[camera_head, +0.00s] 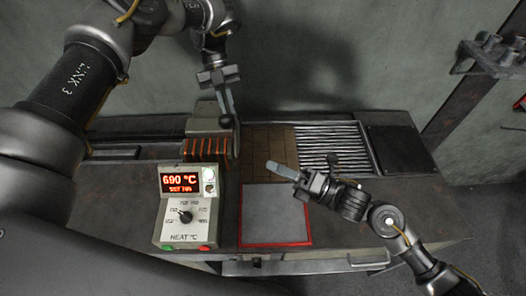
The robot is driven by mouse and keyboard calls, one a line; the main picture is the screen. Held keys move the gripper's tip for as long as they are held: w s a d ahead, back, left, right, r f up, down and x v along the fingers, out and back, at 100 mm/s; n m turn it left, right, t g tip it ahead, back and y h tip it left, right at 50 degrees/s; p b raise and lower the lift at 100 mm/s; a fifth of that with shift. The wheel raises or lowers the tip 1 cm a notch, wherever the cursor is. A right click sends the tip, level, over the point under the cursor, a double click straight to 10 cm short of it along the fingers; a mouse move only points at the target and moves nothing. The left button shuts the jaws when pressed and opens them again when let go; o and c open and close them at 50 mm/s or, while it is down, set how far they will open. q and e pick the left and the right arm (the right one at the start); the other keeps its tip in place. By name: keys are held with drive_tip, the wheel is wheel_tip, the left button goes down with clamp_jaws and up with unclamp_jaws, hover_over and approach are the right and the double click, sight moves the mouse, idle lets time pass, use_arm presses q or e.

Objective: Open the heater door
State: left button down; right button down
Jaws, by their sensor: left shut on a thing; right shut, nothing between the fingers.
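The heater (203,123) is a small grey box with glowing orange bars (207,149), left of the middle of the bench. My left gripper (227,116) comes down from above at the heater's upper right edge. It is shut on what seems to be the heater door handle, mostly hidden by the fingers. A narrow upright part at the heater's right side (236,142) may be the door; how far it stands open I cannot tell. My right gripper (274,166) is shut and empty, above the bench right of the heater, pointing left.
A control box (186,211) reading 690 °C, with a dial, stands in front of the heater. A red-framed light plate (274,215) lies beside it. Brown bricks (270,148), a ribbed metal rack (331,146) and a dark plate (398,148) lie behind. A grey wall closes the back.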

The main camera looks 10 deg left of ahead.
approach(231, 125)
drive_tip(key=s+a+f, duration=0.2)
drive_tip(key=s+a, duration=0.1)
drive_tip(key=a, duration=0.2)
drive_tip(key=w+a+r, duration=0.2)
drive_tip(key=w, duration=0.1)
drive_tip(key=shift+a, duration=0.2)
use_arm(q)
drive_tip(key=shift+d, duration=0.1)
use_arm(e)
drive_tip(key=shift+w+r, duration=0.7)
drive_tip(key=shift+r, duration=0.1)
use_arm(q)
drive_tip(key=shift+s+f, duration=0.1)
drive_tip(key=shift+f, duration=0.05)
use_arm(e)
drive_tip(key=shift+w+r, duration=0.1)
use_arm(q)
drive_tip(key=c, duration=1.6)
unclamp_jaws()
drive_tip(key=shift+c, duration=0.2)
use_arm(e)
drive_tip(key=shift+a, duration=0.1)
use_arm(q)
drive_tip(key=shift+o, duration=0.7)
use_arm(e)
drive_tip(key=shift+a, duration=0.1)
